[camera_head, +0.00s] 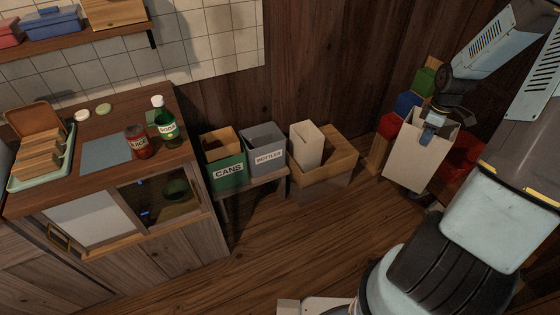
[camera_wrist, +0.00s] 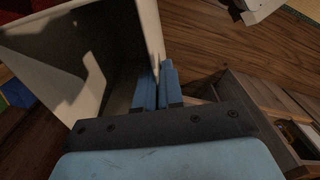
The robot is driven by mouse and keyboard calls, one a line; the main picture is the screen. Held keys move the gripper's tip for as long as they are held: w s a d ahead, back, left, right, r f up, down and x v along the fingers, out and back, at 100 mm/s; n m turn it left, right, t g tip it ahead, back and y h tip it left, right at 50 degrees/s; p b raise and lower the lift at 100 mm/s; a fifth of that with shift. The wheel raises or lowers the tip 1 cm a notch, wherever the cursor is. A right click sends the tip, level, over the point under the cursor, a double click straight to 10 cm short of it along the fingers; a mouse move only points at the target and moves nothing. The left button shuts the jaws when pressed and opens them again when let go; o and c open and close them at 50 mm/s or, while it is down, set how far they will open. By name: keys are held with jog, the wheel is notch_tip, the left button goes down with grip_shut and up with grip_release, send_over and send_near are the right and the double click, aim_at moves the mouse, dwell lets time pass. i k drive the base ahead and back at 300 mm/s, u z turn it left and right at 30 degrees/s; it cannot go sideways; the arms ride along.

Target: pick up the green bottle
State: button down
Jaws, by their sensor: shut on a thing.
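The green bottle (camera_head: 167,129) stands upright on the wooden counter at the left of the head view. It has a white cap and a label that seems to read SODA. My gripper (camera_head: 427,136) is at the right of the head view, far from the bottle. It is shut on the wall of a cream open box (camera_head: 417,160), which hangs tilted from it. In the wrist view, the blue fingers (camera_wrist: 164,88) pinch the rim of this box (camera_wrist: 65,50), with its hollow inside facing the camera. The bottle does not show in the wrist view.
A red juice can (camera_head: 139,142) stands beside the bottle. A green CANS bin (camera_head: 228,176) and grey BOTTLES bin (camera_head: 267,157) stand on a low bench. Another cream box (camera_head: 306,145) sits in a wooden crate (camera_head: 327,172). Coloured boxes (camera_head: 408,104) stand behind my gripper. Middle floor is clear.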

aim_at(168, 128)
jog(key=z, duration=0.5)
jog(key=i, duration=1.65)
jog(key=z, duration=1.35)
jog(key=i, duration=0.2)
jog(key=u, duration=1.9)
jog(key=i, duration=0.15)
jog(key=u, duration=2.1)
